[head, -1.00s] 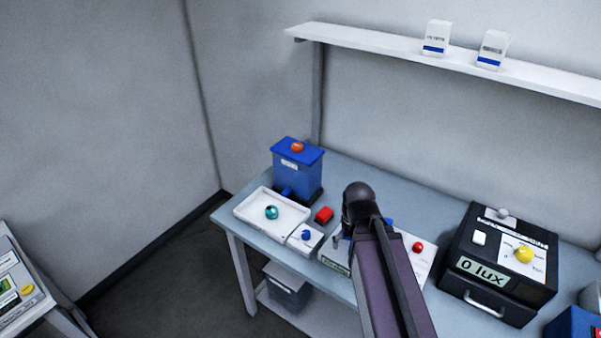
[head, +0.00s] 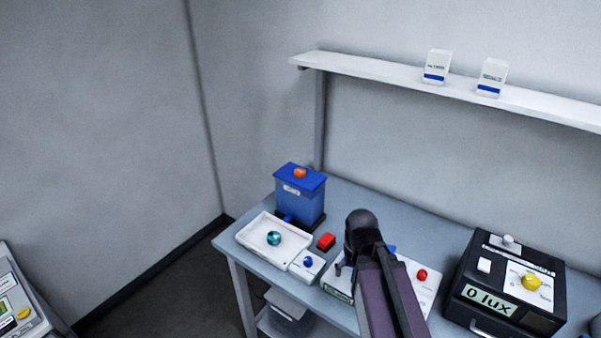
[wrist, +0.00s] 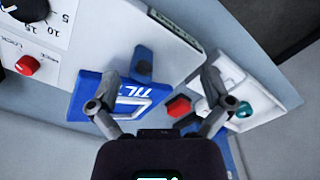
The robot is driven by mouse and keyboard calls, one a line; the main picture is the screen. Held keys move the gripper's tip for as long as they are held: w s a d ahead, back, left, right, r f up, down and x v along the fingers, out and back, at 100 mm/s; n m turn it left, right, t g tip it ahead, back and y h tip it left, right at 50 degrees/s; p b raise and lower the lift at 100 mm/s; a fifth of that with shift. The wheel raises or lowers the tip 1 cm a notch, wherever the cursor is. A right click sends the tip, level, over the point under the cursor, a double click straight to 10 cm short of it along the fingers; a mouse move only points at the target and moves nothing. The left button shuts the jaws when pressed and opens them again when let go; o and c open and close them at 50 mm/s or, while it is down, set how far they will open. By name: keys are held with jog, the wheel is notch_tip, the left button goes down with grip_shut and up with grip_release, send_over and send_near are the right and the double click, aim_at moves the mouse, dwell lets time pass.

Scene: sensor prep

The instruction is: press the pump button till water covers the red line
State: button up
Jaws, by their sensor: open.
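A blue tank (head: 300,203) with a blue lid and an orange-red knob (head: 300,173) stands at the back left of the bench. A red block-like button (head: 326,242) sits beside its base. I cannot tell which of these two is the pump button. No water level or red line can be made out. My gripper (wrist: 160,73) is open and empty in the wrist view. The red button also shows there (wrist: 178,106), between the fingers in the picture, apart from both. In the head view my arm hides most of the gripper, right of the red button.
A white tray (head: 252,238) with a teal ball (head: 274,238) lies left of the red button. A blue knob (head: 308,262) is in front. A panel with a red knob (head: 422,275) and a black lux box (head: 510,290) stand right. A shelf (head: 400,82) hangs above.

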jog(key=shift+c, duration=0.2)
grip_shut()
dwell(1.2)
